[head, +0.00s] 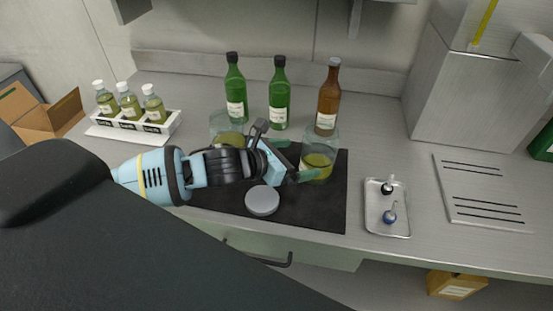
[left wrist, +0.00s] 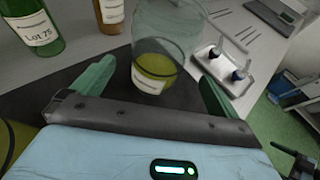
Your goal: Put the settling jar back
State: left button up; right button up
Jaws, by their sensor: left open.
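A clear glass settling jar (head: 319,162) with yellow-green liquid in its lower part and a pale label stands upright at the right of the black mat (head: 325,215). My left gripper (head: 303,160) is open, its green fingers pointing at this jar. In the left wrist view the jar (left wrist: 157,66) shows between and beyond the two fingers (left wrist: 155,85); I cannot tell whether they touch it. A second similar jar (head: 226,124) stands farther left, partly hidden behind my left arm. A round grey lid (head: 262,201) lies on the mat in front of the gripper.
Two green bottles (head: 235,88) and a brown bottle (head: 328,98) stand behind the jars. A white rack (head: 132,129) with three small bottles is at the left. A metal tray (head: 387,222) with two small tools lies right of the mat. The counter between tray and brown bottle is clear.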

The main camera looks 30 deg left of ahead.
pick_arm(q)
jog(key=v, duration=0.6)
jog(key=shift+s, duration=0.2)
dwell(1.1)
